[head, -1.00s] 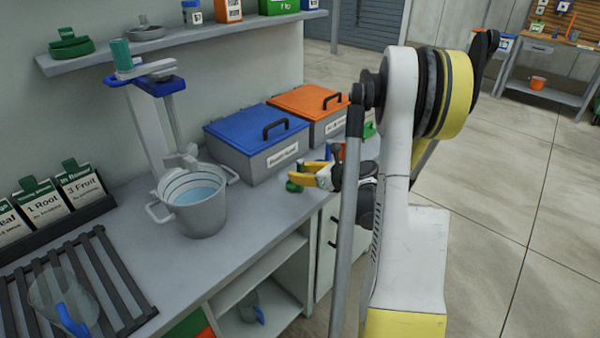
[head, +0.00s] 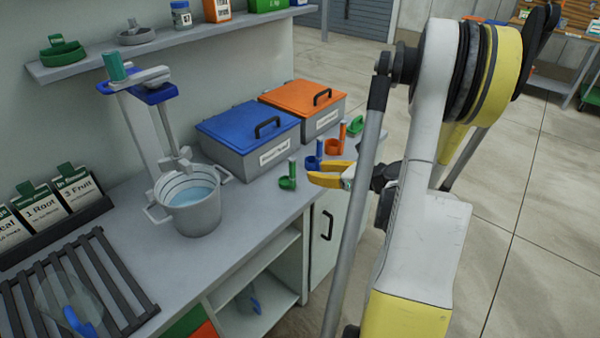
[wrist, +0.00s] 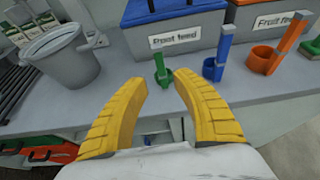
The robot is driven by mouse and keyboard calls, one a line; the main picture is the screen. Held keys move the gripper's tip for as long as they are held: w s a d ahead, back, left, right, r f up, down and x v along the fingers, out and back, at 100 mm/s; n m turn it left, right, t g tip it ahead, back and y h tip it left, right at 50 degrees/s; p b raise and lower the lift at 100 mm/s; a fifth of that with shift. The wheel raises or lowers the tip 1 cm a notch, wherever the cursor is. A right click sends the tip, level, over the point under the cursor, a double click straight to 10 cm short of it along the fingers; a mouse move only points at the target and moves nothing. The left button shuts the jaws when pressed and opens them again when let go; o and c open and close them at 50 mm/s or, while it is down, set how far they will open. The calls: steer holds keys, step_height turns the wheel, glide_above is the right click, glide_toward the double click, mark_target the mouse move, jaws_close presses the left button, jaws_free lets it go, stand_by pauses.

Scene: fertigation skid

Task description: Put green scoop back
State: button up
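The green scoop (head: 288,180) stands upright on the bench in front of the blue-lidded box, its handle pointing up. In the wrist view the green scoop (wrist: 161,72) shows just beyond my fingertips, near the middle. My gripper (head: 311,173) is to the right of the scoop in the head view, with its yellow fingers apart. In the wrist view my gripper (wrist: 163,82) is open, with nothing held between the fingers. The scoop's cup is small and its lower part is hard to make out there.
A blue scoop (head: 316,158) and an orange scoop (head: 340,140) stand along the bench to the right, with a green object (head: 356,126) beyond. The blue-lidded box (head: 247,150) and orange-lidded box (head: 320,120) stand behind. A bucket (head: 192,214) is left; the bench front is bare.

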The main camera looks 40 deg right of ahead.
steer(key=w+a+r+n+g+y, duration=0.1)
steer(key=w+a+r+n+g, duration=0.15)
steer(key=a+n, duration=0.6)
steer(key=w+a+r+n+g, duration=0.1)
steer(key=a+r+n+g, duration=0.15)
steer(key=a+n, duration=0.65)
steer(key=s+a+r+n+h, duration=0.1)
steer(key=s+a+r+n, duration=0.1)
steer(key=s+a+n, duration=0.4)
steer(key=s+a+r+n+g+h, duration=0.1)
steer(key=s+a+r+n, duration=0.2)
steer(key=s+a+n, duration=0.3)
steer(key=a+n, duration=0.5)
steer(key=a, duration=0.1)
steer(key=shift+s, duration=0.15)
